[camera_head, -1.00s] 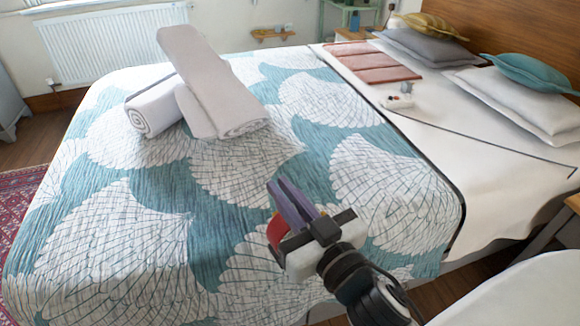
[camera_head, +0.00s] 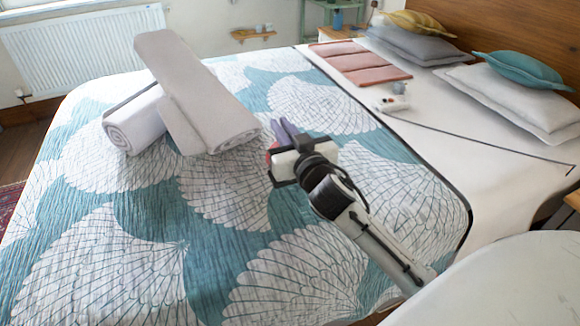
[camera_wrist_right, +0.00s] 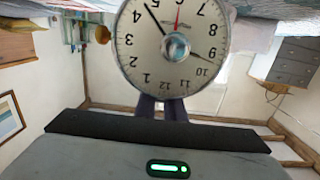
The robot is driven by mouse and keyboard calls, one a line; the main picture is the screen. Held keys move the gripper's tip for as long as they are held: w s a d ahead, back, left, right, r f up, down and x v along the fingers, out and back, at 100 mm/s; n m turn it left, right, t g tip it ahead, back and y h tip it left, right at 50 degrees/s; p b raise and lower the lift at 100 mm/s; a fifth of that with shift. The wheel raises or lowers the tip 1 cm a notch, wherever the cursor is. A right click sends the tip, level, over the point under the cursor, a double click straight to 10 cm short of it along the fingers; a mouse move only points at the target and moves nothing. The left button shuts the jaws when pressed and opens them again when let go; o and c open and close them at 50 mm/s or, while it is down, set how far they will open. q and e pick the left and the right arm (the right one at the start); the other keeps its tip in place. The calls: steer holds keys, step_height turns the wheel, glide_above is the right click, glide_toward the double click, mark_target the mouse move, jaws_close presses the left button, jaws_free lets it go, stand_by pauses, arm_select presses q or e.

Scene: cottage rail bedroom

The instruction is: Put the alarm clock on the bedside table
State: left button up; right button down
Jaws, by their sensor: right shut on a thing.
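My right gripper (camera_head: 283,130) is over the middle of the bed, near the towels, with its purple-grey fingers pointing away from me. It is shut on the alarm clock, whose white dial (camera_wrist_right: 150,65) fills the top middle of the right wrist view with its numerals upside down. In the head view only a small red part of the clock (camera_head: 271,155) shows beside the fingers. A wooden-topped bedside table (camera_head: 345,33) stands beyond the bed's far side, partly hidden. Another wooden top (camera_head: 573,200) shows at the right edge. My left gripper is not in view.
Rolled grey-white towels (camera_head: 190,95) lie stacked on the patterned bed cover (camera_head: 120,240). A folded pink cloth (camera_head: 360,62), a small white item (camera_head: 393,103) and several pillows lie toward the headboard. A radiator (camera_head: 85,42) stands against the wall.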

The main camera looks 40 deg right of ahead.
steer(key=shift+f+b, duration=0.85)
steer(key=shift+f, duration=2.55)
steer(key=c, duration=1.8)
jaws_free()
steer(key=shift+c, duration=0.2)
